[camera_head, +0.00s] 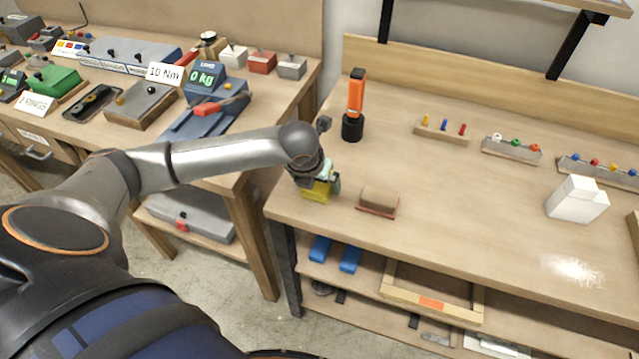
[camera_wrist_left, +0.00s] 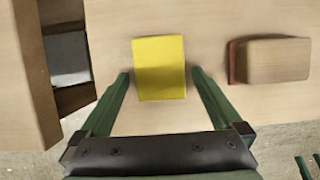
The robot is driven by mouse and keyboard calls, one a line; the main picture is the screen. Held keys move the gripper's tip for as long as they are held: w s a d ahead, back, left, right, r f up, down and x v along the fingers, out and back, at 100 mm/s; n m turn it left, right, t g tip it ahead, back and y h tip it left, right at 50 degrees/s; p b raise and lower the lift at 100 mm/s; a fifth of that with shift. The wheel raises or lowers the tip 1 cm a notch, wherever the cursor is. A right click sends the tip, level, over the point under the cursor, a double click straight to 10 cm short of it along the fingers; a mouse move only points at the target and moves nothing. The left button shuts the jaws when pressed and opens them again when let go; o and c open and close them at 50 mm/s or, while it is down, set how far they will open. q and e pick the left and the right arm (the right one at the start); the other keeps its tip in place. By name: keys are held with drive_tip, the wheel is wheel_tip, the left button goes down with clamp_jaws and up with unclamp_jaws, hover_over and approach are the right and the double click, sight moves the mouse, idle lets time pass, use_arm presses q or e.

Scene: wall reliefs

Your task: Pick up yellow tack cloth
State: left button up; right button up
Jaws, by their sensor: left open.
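The yellow tack cloth (camera_wrist_left: 160,69) is a flat yellow rectangle on the wooden workbench. In the left wrist view it lies between the two green fingers of my open left gripper (camera_wrist_left: 160,85), with a gap on each side. In the head view the cloth (camera_head: 316,190) shows near the bench's left front corner, partly hidden by my left gripper (camera_head: 322,182) just above it.
A sanding block (camera_head: 378,202) with a reddish base sits right of the cloth. An orange-and-black tool (camera_head: 354,105) stands behind. A white box (camera_head: 577,199) and small racks stand further right. A second bench (camera_head: 110,130) with several devices is at left, across a gap.

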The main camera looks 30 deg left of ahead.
use_arm(q)
drive_tip(key=shift+f, duration=0.2)
drive_tip(key=c, duration=1.2)
drive_tip(key=shift+o, duration=0.2)
drive_tip(key=shift+r, duration=0.1)
drive_tip(key=shift+w+r, duration=0.1)
drive_tip(key=shift+r, duration=0.45)
drive_tip(key=s+d+r, duration=0.1)
drive_tip(key=d+r, duration=1)
drive_tip(key=d, duration=0.3)
drive_tip(key=shift+s+r, duration=0.25)
drive_tip(key=shift+r, duration=0.15)
